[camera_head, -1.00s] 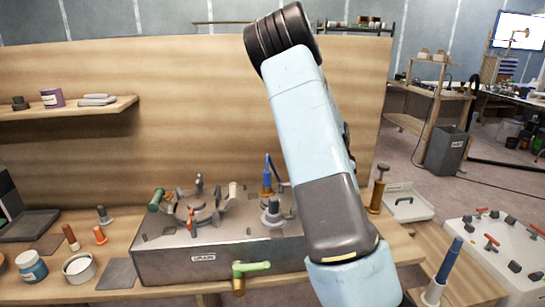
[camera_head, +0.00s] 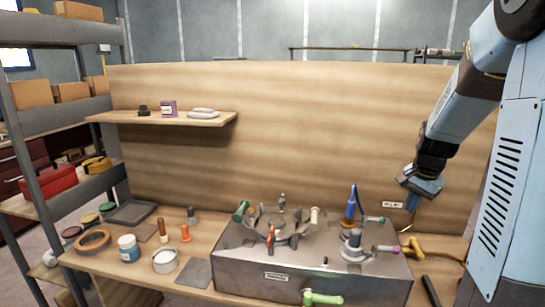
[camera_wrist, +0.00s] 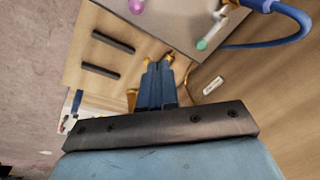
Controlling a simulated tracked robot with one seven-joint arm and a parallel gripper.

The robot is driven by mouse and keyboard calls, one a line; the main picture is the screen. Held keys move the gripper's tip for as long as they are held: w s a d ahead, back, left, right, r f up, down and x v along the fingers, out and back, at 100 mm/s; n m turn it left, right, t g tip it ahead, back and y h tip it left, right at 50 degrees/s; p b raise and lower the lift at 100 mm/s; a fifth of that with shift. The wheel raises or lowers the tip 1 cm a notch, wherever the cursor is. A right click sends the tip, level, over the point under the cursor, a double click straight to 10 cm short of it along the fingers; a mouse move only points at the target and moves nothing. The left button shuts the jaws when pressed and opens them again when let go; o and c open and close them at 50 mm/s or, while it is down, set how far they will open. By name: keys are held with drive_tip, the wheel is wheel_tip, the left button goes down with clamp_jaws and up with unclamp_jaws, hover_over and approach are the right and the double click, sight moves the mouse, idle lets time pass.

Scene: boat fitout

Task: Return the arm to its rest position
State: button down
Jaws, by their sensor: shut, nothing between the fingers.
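My arm is at the right side of the head view, folded, with its wrist hanging in front of the wooden back panel (camera_head: 300,140). My gripper (camera_head: 402,229) points down there, above the right end of the workbench and apart from the grey metal box (camera_head: 312,284). In the wrist view my gripper (camera_wrist: 162,62) shows its two blue fingers side by side, closed together with nothing between them. The fingertips lie over an orange item on the bench, and I cannot tell how far above it they are.
The grey box carries a blue-handled fitting (camera_head: 351,206) and a green-handled valve (camera_head: 322,299). A yellow-brown handled tool (camera_head: 432,250) lies right of it. Jars and small parts stand on the left bench. A metal shelf rack (camera_head: 40,150) stands far left.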

drive_tip(key=s+a+r+n+t, duration=0.1)
drive_tip(key=s+a+r+n, duration=0.4)
drive_tip(key=s, duration=0.6)
drive_tip(key=s+a+r+n+t, duration=0.2)
drive_tip(key=s+a+r+n, duration=0.4)
drive_tip(key=s+a, duration=0.4)
drive_tip(key=shift+s+a+r, duration=0.3)
drive_tip(key=shift+s+r, duration=0.35)
